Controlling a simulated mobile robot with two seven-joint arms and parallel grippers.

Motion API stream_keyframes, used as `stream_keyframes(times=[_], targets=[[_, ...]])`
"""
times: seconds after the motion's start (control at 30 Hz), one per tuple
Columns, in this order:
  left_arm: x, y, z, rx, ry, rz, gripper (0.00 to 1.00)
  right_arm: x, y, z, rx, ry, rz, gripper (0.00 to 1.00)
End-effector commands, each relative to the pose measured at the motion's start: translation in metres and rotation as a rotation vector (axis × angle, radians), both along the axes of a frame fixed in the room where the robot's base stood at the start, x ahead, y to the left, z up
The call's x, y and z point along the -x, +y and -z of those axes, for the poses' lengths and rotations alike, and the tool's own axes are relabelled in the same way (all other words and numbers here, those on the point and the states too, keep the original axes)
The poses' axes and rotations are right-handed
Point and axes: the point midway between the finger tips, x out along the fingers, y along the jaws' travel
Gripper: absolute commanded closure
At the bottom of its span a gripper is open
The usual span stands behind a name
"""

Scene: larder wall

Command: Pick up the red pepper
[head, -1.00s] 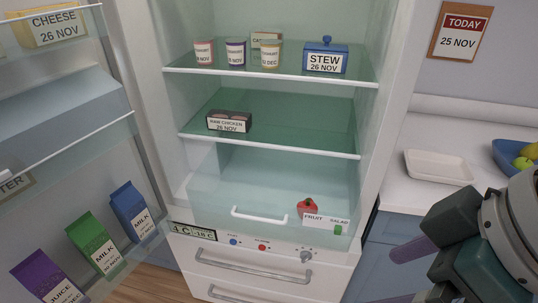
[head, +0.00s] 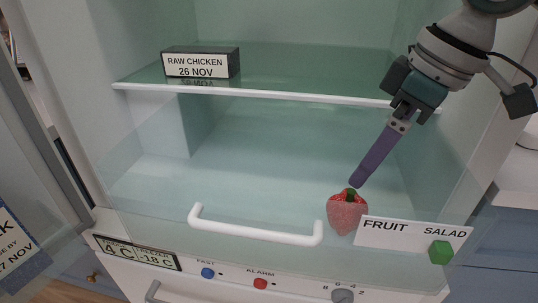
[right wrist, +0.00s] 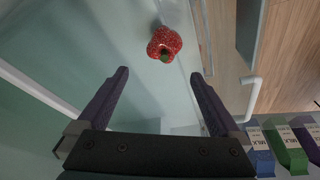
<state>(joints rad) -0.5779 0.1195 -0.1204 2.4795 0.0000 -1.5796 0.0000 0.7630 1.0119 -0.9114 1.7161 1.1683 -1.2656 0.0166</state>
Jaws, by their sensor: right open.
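The red pepper (head: 347,213) has a green stem and sits in the clear drawer (head: 140,215) of the fridge, near the front right, left of the FRUIT SALAD label (head: 412,234). Its lower part shows through the clear front. My right gripper (head: 356,184) points down just above the pepper; one purple finger shows in the head view and the other is hidden. In the right wrist view the gripper (right wrist: 160,75) is open and empty, with the pepper (right wrist: 165,43) beyond the fingertips, roughly centred between them. My left gripper is not in view.
A glass shelf (head: 270,92) with a raw chicken box (head: 201,63) lies above the drawer. A white handle (head: 255,227) is on the drawer front. Milk cartons (right wrist: 290,150) show low right in the wrist view. The drawer floor left of the pepper is clear.

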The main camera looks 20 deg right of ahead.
Motion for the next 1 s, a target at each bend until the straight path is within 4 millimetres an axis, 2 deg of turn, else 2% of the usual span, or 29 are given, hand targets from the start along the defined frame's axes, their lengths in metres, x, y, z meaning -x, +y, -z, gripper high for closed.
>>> stream_keyframes(times=[0.1, 0.27, 0.57, 0.87, 1.0], targets=[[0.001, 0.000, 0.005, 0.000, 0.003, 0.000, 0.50, -0.004, 0.004, 0.019, -0.001, 0.002, 0.000, 0.00], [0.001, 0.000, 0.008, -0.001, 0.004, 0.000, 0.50, -0.007, 0.006, 0.031, 0.001, 0.001, -0.002, 0.00], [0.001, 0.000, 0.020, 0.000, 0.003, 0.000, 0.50, -0.015, 0.012, 0.074, 0.001, 0.001, -0.002, 0.00], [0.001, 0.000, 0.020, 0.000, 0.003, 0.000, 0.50, -0.016, 0.013, 0.077, 0.002, 0.000, -0.003, 0.01], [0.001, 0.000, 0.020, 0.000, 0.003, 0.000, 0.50, -0.016, 0.013, 0.077, 0.002, 0.000, -0.003, 0.17]])
